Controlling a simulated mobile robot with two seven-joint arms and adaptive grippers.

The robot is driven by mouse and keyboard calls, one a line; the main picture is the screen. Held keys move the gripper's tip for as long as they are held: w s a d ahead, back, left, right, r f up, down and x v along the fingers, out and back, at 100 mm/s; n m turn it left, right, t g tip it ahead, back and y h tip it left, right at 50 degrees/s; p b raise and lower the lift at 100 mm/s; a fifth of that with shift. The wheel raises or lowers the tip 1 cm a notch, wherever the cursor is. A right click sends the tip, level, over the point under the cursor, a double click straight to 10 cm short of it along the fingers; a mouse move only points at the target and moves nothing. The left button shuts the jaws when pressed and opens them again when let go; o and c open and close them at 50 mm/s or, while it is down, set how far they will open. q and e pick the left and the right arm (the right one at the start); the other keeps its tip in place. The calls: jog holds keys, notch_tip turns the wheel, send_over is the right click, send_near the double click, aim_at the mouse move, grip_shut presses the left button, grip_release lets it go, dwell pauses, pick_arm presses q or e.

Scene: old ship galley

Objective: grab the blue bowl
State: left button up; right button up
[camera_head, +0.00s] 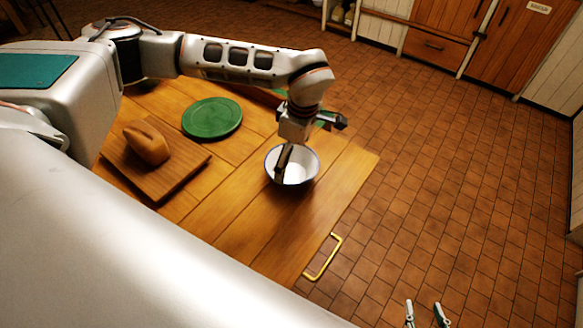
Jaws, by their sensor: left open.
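The bowl (303,173) is white inside with a blue rim. It stands upright on the wooden table (262,216), near the edge at the right. My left gripper (311,147) is above the bowl with its jaws spread. One dark finger reaches down over the bowl's opening at its left side, and the other points out to the right past the far rim. I cannot tell whether a finger touches the bowl. My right gripper (425,313) shows only as two separate fingertips at the bottom edge, over the floor, empty.
A green plate (212,118) lies behind and left of the bowl. A brown loaf (147,143) sits on a cutting board (174,181) farther left. A brass handle (323,257) sticks out from the table's edge. Tiled floor (450,165) is clear at the right.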

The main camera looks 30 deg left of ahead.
aim_at(290, 174)
pick_arm(q)
jog(key=shift+s+a+f, duration=0.1)
jog(key=shift+f, duration=2.25)
jog(key=c, duration=0.9)
